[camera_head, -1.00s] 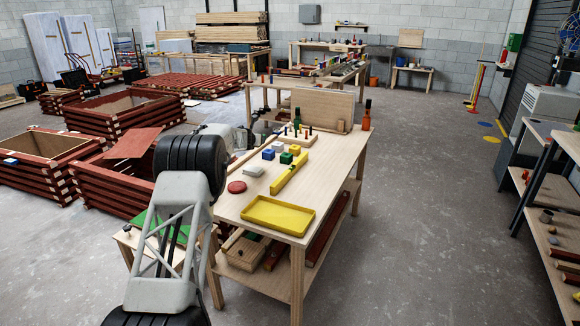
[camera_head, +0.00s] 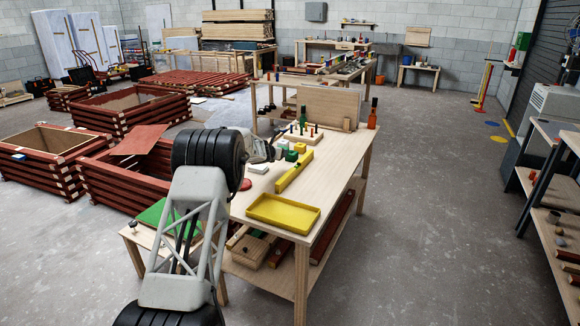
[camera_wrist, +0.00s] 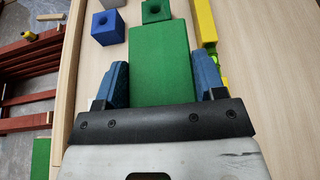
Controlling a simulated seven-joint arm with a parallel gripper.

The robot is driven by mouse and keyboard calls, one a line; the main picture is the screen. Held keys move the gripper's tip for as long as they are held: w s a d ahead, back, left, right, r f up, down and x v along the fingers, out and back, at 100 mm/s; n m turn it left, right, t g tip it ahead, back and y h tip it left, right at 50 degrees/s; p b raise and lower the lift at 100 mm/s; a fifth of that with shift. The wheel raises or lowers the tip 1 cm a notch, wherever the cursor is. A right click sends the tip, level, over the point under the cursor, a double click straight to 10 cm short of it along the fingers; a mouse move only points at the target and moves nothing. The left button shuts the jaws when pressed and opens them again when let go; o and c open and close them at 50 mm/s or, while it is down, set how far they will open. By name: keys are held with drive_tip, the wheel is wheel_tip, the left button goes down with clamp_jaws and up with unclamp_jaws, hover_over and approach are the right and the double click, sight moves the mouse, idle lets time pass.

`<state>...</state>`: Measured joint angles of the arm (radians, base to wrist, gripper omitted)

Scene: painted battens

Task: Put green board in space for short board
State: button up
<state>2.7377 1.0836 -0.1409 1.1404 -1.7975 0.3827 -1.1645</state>
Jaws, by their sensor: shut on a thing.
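In the wrist view, my gripper (camera_wrist: 162,76) has its blue fingers shut on both sides of a green board (camera_wrist: 162,55). The board points away from me above the pale wooden table. A green cube with a hole (camera_wrist: 156,10) lies just past its far end, and a blue cube (camera_wrist: 107,27) is to the left. A yellow bar (camera_wrist: 207,25) is to the right. I cannot make out which place is the space for the short board.
The table (camera_head: 345,185) holds a yellow tray (camera_head: 283,212), the yellow bar (camera_head: 295,172), a peg block (camera_head: 303,136), an upright wooden panel (camera_head: 328,105) and bottles (camera_head: 372,116). A green mat (camera_head: 165,214) lies on a low side table. The table's right side is mostly clear.

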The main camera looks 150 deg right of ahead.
hover_over(279, 175)
drive_tip(key=shift+d+f, duration=0.15)
drive_tip(key=shift+f, duration=2.9)
drive_tip(key=shift+f, duration=1.85)
drive_tip(key=shift+f, duration=0.15)
drive_tip(key=o, duration=0.9)
drive_tip(key=shift+o, duration=0.2)
drive_tip(key=shift+w+r, duration=0.15)
drive_tip(key=shift+r, duration=0.05)
